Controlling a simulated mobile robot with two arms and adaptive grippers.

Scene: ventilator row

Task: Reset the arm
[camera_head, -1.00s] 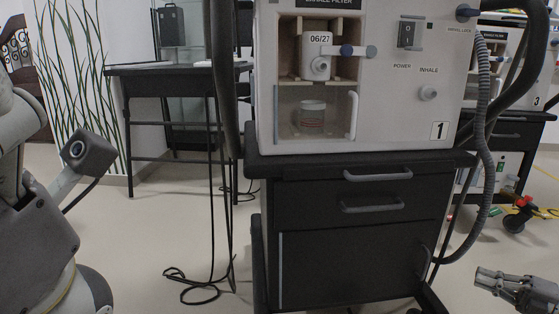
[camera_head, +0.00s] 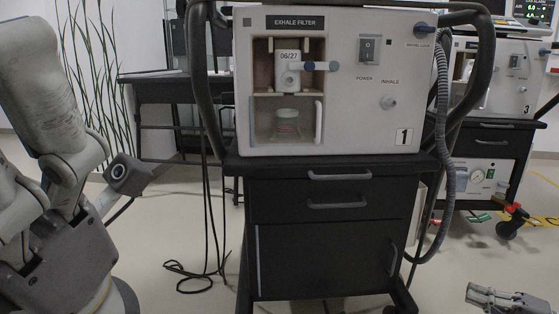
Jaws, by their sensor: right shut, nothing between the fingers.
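My right gripper (camera_head: 484,296) shows at the bottom right corner of the head view. It is shut and empty, above the floor and apart from the ventilator cart. My left arm (camera_head: 50,150) fills the left edge of the view, with its links folded. My left gripper cannot be made out. Ventilator 1 (camera_head: 337,130) stands in the middle on a black cart (camera_head: 330,235). Its exhale filter (camera_head: 288,70), marked 06/27, sits in the upper bay, and a small clear cup (camera_head: 287,125) sits in the lower bay.
A grey hose (camera_head: 446,170) hangs on the cart's right side. Ventilator 3 (camera_head: 512,90) stands on another cart behind, at right. A dark table (camera_head: 150,85) stands at back left. Black cables (camera_head: 190,277) lie on the floor left of the cart. The floor at front right is mostly clear.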

